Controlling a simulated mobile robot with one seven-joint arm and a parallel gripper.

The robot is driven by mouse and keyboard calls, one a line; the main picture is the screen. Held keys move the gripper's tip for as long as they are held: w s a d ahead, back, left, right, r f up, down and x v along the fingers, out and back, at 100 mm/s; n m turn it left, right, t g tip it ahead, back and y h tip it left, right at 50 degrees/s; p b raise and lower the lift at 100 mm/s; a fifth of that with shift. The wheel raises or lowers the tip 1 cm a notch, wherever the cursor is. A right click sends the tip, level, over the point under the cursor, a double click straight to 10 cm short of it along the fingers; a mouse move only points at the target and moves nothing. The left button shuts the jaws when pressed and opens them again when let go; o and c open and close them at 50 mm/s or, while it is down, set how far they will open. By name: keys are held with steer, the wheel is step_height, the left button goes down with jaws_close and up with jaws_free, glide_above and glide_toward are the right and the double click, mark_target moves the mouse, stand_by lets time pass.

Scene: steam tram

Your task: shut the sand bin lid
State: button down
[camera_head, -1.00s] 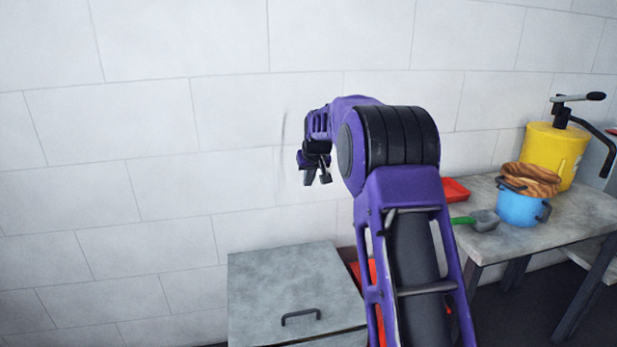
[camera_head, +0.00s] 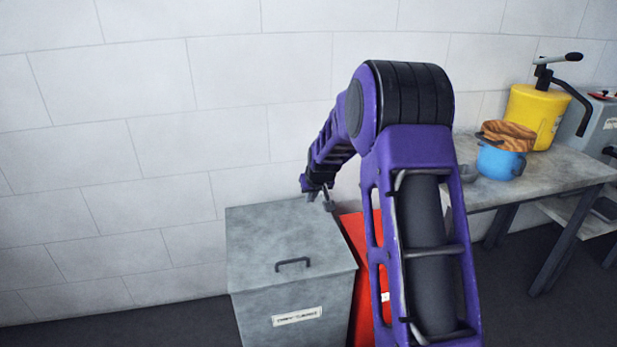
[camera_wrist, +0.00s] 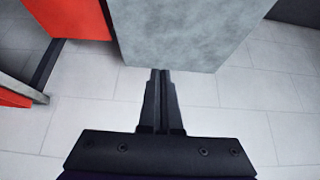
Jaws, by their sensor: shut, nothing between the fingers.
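A grey bin (camera_head: 293,318) stands against the wall in the head view, with a white label too blurred to read. Its grey lid (camera_head: 285,235) has a dark handle and lies flat over the top, with no visible gap. A red box-like thing (camera_head: 358,232) stands close to its right, partly hidden by my arm; which one is the sand bin I cannot tell. My gripper (camera_head: 327,200) is near the grey lid's back right corner, by the wall. In the wrist view my gripper (camera_wrist: 160,72) is shut and empty, its tips at a grey panel's edge; contact is unclear.
A table (camera_head: 555,175) at the right holds a blue pot (camera_head: 500,163) and a yellow container (camera_head: 535,115) with a crank. White block wall (camera_head: 130,120) stands close behind the bin. Dark floor (camera_head: 140,325) is free left of it.

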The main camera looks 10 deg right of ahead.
steer(key=shift+t, duration=0.8)
steer(key=s+f, duration=0.2)
steer(key=f, duration=0.4)
steer(key=s+f, duration=0.3)
steer(key=f, duration=0.4)
steer(key=s+f, duration=0.3)
steer(key=f, duration=0.4)
steer(key=shift+r, duration=0.15)
steer(key=p+v, duration=0.2)
steer(key=v, duration=1.5)
